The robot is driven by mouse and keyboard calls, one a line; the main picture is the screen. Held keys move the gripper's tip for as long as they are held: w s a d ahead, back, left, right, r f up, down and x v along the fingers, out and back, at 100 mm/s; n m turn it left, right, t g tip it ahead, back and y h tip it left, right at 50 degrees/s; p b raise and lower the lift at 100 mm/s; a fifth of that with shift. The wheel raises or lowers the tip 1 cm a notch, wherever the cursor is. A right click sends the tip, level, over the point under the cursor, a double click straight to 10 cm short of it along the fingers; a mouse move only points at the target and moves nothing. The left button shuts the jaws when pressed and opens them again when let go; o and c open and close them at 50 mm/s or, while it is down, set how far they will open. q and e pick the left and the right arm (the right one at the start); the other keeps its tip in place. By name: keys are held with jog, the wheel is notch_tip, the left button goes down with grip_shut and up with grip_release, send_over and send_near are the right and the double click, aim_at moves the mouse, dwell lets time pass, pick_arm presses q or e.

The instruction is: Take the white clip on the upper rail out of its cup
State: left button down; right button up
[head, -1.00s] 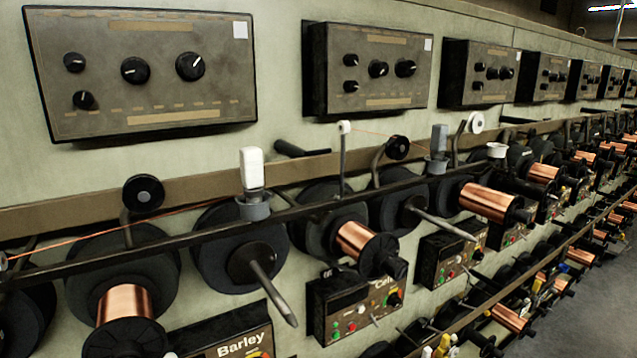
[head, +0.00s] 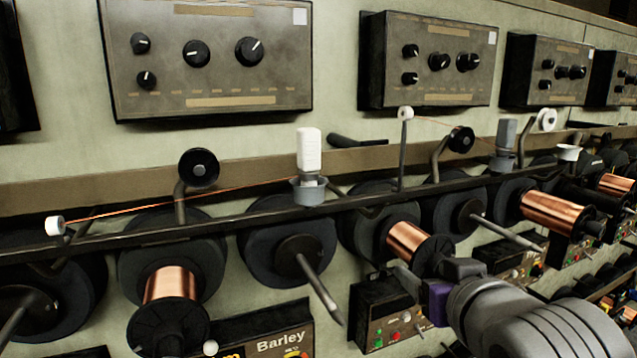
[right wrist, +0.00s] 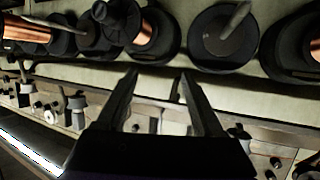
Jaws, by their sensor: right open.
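The white clip (head: 309,150) stands upright in a grey cup (head: 308,193) on the dark upper rail (head: 130,238), near the middle of the head view. Its lower end is hidden inside the cup. My right gripper (head: 408,282) is open and empty, lower and to the right of the clip, in front of the spools. In the right wrist view its two fingers (right wrist: 160,80) are spread with nothing between them. That view looks upside down, and I cannot tell the white clip in it. My left gripper is not in view.
A grey clip (head: 506,134) stands in another cup further right. A bare spindle (head: 318,288) sticks out below the white clip. Copper spools (head: 408,240), guide pulleys (head: 198,167) and a copper wire crowd the rail. Control boxes (head: 210,55) hang on the wall above.

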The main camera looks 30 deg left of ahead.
aim_at(314, 145)
jog(key=s+a+r+n+y, duration=0.1)
jog(key=s+a+r+y, duration=0.1)
jog(key=r, duration=0.3)
jog(key=s+a+r+n+y, duration=0.1)
jog(key=s+a+r+y, duration=0.1)
jog(key=a+r, duration=0.3)
jog(key=s+a+r+n+y+b, duration=0.1)
jog(key=s+a+r+n+y, duration=0.1)
jog(key=r, duration=0.5)
jog(key=shift+s+a+g+y, duration=0.15)
jog(key=shift+s+a+y, duration=0.15)
jog(key=shift+a, duration=0.3)
jog(key=shift+s+a+g+y, duration=0.2)
jog(key=shift+s+a, duration=0.1)
jog(key=shift+a, duration=0.25)
jog(key=x, duration=0.5)
jog(key=shift+p, duration=0.4)
jog(key=p+x, duration=0.1)
jog(key=x, duration=0.4)
jog(key=shift+w+a+f, duration=0.1)
jog(key=shift+w+a, duration=0.1)
jog(key=shift+w, duration=0.05)
jog(key=shift+s, duration=0.15)
grip_shut()
